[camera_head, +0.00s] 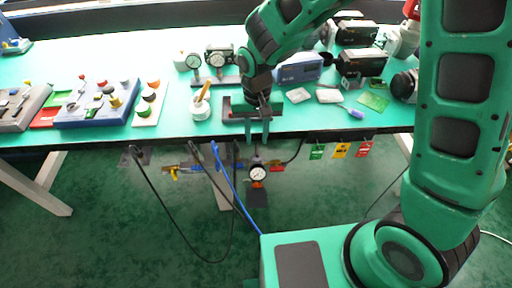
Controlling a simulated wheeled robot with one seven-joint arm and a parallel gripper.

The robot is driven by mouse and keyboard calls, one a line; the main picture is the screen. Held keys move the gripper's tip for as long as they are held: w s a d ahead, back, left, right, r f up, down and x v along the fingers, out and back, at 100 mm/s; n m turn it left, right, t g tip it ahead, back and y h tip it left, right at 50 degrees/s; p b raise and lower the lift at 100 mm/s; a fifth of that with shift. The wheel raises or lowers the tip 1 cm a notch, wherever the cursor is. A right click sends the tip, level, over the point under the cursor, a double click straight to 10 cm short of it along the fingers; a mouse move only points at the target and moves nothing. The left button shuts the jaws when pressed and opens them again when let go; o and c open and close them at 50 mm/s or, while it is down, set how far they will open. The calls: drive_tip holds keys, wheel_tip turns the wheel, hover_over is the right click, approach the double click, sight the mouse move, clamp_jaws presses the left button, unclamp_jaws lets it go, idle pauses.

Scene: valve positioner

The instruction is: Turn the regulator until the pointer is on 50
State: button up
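A small round gauge (258,173) with a white face hangs below the table's front edge. Its pointer and numbers are too small to read. A dark, narrow part that seems to be the regulator (256,159) stands just above the gauge; its knob is hard to make out. My gripper (258,134) points down at the front edge of the table, above the regulator and gauge. Its two green fingers are apart with a gap between them, and I see nothing held. Whether the fingers touch anything is unclear.
The green table (150,52) holds two gauges on a stand (217,62), a white pot (200,108) and a blue control box (97,110). A yellow-handled valve (174,171), a blue hose (228,181), black cables and coloured tags (340,150) hang below its front edge.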

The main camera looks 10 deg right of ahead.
sight(257, 148)
wheel_tip(257, 148, down, 6)
drive_tip(key=shift+f, duration=0.25)
drive_tip(key=shift+c, duration=0.7)
clamp_jaws()
